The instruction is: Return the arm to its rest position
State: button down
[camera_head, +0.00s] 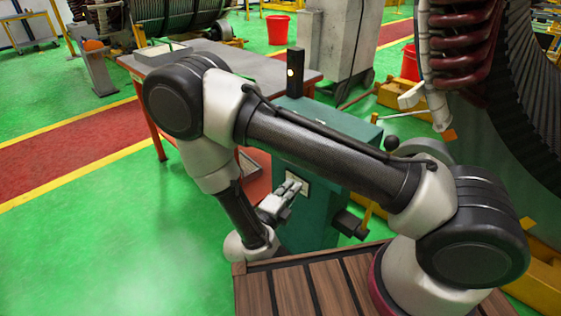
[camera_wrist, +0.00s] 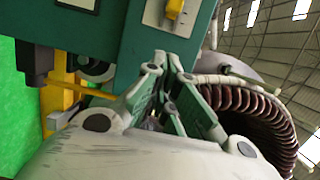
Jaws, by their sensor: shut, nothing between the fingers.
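My arm reaches out from the wooden-slatted platform (camera_head: 320,287), rises to a bent elbow at the left and comes down to the wrist. My gripper (camera_head: 290,188) is in front of the green cabinet (camera_head: 316,222), and the head view does not show whether it touches the cabinet. In the wrist view my gripper (camera_wrist: 167,62) has its fingers drawn together with nothing held between them. The cabinet (camera_wrist: 118,40) fills the upper left there, with a pale plate and yellow part (camera_wrist: 175,10) just beyond the fingertips.
A grey-topped table (camera_head: 225,58) stands behind my arm. A dark post with a light (camera_head: 295,72) rises at the cabinet. A large machine with dark red coils (camera_head: 463,50) stands at the right. Open green floor (camera_head: 110,255) lies at the left.

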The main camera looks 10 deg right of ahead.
jog(key=s+d+r+m+g, duration=0.2)
jog(key=d+r+m+g, duration=0.5)
jog(key=d+r+m, duration=0.35)
jog(key=s+d+r+m+g, duration=0.1)
jog(key=d+r+m+g, duration=0.65)
jog(key=r+m, duration=0.55)
jog(key=s+d+r+m+t+y, duration=0.2)
jog(key=s+r+m+y, duration=0.3)
jog(key=m, duration=0.6)
jog(key=s+d+r+m+t+y, duration=0.2)
jog(key=s+r+m+y, duration=0.4)
jog(key=s+m, duration=0.4)
jog(key=shift+m+t+y, duration=0.3)
jog(key=shift+m+t, duration=0.25)
jog(key=shift+m, duration=0.2)
jog(key=shift+s+d, duration=0.1)
jog(key=shift+d, duration=0.05)
